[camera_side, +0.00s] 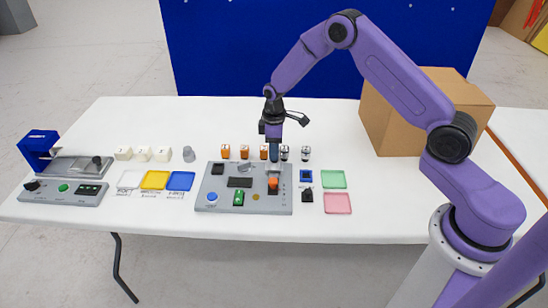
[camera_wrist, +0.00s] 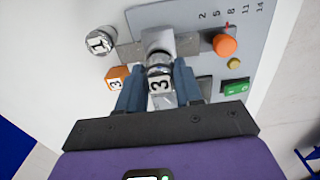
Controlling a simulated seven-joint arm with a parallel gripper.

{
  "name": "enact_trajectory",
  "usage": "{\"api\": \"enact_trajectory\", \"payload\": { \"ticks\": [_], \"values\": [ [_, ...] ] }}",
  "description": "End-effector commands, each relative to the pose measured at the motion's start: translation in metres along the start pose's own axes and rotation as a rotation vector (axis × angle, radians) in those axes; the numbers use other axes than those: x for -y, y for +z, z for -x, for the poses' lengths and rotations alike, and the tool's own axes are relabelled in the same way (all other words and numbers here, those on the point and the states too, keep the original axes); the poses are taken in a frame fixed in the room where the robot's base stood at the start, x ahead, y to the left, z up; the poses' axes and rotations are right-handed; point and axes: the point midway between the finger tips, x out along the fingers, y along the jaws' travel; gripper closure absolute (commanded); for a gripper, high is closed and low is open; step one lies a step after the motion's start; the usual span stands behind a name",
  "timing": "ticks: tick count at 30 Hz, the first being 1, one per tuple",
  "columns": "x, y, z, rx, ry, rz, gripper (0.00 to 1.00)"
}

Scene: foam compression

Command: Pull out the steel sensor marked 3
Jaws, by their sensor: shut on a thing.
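The steel sensor marked 3 (camera_wrist: 160,85) is between the fingers of my gripper (camera_wrist: 159,82) in the wrist view, its mark facing the camera. My gripper is shut on it. A metal block (camera_wrist: 158,40) lies right beyond the sensor, at the grey panel's edge. I cannot tell whether the sensor is still seated in it. In the side view my gripper (camera_side: 275,155) points down over the right part of the grey panel (camera_side: 215,184), and the held sensor is hidden there.
A steel sensor marked 1 (camera_wrist: 99,43) and an orange one marked 3 (camera_wrist: 118,77) stand close to my fingers. An orange knob (camera_wrist: 225,47) and a green switch (camera_wrist: 236,88) are on the panel. Green (camera_side: 334,179) and pink trays (camera_side: 337,203) lie right of it.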

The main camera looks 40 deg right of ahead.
Motion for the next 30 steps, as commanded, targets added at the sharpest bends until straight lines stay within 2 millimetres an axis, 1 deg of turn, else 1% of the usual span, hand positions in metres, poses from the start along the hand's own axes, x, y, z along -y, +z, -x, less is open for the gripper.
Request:
{"api": "enact_trajectory", "payload": {
  "ticks": [30],
  "values": [
    [0.000, 0.000, 0.035, -0.001, 0.000, 0.000, 1.00]
  ]
}}
